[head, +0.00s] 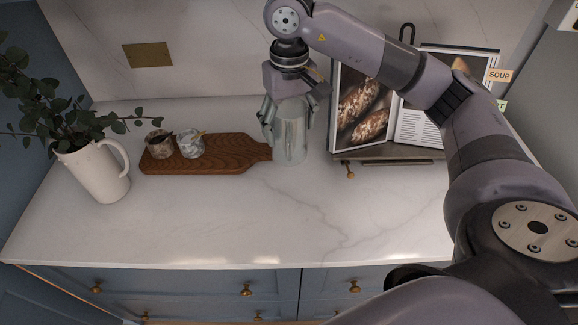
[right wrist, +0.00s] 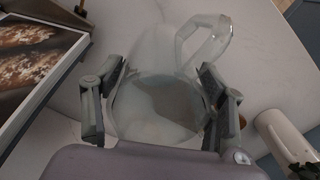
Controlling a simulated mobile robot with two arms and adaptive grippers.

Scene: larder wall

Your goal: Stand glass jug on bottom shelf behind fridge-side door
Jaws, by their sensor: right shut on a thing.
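The clear glass jug (head: 290,138) stands upright on the white marble counter, beside the handle end of a wooden board. My right gripper (head: 288,115) reaches down from above and is shut on the jug's upper part, one finger on each side. In the right wrist view the jug (right wrist: 165,100) sits between the fingers of the gripper (right wrist: 160,98), with its glass handle (right wrist: 212,40) at the upper right. My left gripper is not in view. No open shelf or fridge-side door interior can be made out.
A wooden board (head: 215,160) with two small stone pots (head: 190,143) lies left of the jug. A white pitcher of greenery (head: 95,172) stands further left. A cookbook on a stand (head: 420,135) is close on the right. Blue drawers (head: 200,285) are below. The front counter is clear.

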